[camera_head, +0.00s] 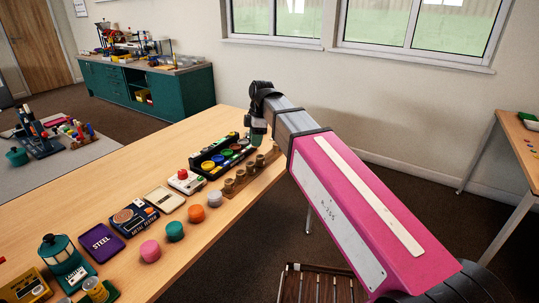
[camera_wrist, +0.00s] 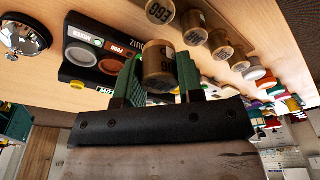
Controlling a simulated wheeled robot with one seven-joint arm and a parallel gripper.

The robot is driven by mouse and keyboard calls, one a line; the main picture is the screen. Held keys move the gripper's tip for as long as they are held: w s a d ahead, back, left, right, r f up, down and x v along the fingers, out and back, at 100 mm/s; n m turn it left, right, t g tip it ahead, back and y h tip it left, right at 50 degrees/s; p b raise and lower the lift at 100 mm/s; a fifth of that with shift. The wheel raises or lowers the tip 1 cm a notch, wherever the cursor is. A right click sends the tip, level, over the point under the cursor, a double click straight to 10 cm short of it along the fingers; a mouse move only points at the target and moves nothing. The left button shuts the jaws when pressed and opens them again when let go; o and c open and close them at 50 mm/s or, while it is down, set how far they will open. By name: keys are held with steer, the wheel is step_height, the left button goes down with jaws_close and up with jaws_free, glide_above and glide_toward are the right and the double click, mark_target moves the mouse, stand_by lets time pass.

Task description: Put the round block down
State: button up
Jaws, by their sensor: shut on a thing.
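My gripper (camera_wrist: 160,82) has green fingers and is shut on a tan round block (camera_wrist: 158,64), a short cylinder with a dark end. In the head view my gripper (camera_head: 258,132) is over the far right part of the table, by the end of the block row and the black tray; the held block cannot be made out there. Several similar brown cylinders (camera_wrist: 193,27) stand in a row beside the held block; they also show on a wooden strip (camera_head: 229,186). The black tray (camera_wrist: 80,72) with round wells lies beside my fingers. Whether the held block touches the table is unclear.
The long wooden table (camera_head: 130,163) also holds a white box with a red button (camera_head: 187,182), a purple STEEL case (camera_head: 101,243), and orange (camera_head: 197,213), green (camera_head: 175,231) and pink (camera_head: 150,251) round pieces. A silver dome (camera_wrist: 24,36) lies near the tray. The table's far left area is clear.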

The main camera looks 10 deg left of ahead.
glide_above(267, 158)
steer(key=f, duration=0.4)
steer(key=shift+w+d+f, duration=0.1)
steer(key=shift+d, duration=0.25)
steer(key=shift+f, duration=1.95)
steer(key=shift+f, duration=0.15)
steer(key=o, duration=0.9)
